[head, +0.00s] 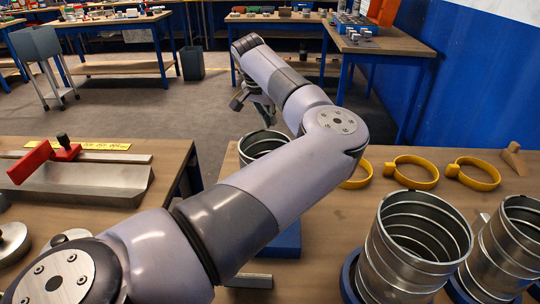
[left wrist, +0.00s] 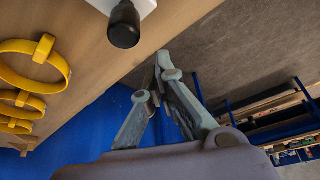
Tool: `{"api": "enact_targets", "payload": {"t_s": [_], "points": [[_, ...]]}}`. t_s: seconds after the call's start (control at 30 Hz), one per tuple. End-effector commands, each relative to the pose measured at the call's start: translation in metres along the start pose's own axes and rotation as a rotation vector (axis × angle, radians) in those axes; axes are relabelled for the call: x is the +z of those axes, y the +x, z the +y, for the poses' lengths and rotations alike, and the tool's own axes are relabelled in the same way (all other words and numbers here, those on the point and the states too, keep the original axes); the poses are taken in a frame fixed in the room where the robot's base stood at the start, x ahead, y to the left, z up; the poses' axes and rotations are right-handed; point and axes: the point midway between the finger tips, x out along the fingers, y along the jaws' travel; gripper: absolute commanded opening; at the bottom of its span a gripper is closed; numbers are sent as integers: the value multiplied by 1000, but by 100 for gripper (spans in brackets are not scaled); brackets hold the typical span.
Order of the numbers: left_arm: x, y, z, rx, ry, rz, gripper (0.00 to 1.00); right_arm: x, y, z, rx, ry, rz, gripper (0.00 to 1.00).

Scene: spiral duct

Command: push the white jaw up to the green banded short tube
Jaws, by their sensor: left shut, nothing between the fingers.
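A white piece with a black knob (left wrist: 123,25) shows at the top of the left wrist view, partly cut off; I take it for the white jaw. My left gripper (left wrist: 160,58) is shut and empty, apart from the white piece and near the table edge in that view. In the head view the left gripper (head: 262,104) shows in part behind my arm, above and beyond a metal tube (head: 263,142). My arm hides most of this tube, and no green band can be made out. The white jaw is hidden in the head view. My right gripper is out of view.
Large spiral tubes (head: 415,240) stand at the front right. Yellow ring clamps (head: 412,172) and a wooden wedge (head: 514,158) lie behind them. A blue base (head: 285,240) shows beside my arm. Floor separates the tables.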

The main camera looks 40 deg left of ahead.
Motion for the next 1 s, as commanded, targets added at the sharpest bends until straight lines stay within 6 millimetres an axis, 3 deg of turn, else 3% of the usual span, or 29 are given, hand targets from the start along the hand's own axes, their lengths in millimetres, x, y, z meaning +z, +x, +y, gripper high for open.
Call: {"api": "enact_targets", "payload": {"t_s": [1.0], "points": [[14, 32, 0, 0, 0, 0, 0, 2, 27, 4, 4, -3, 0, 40]]}}
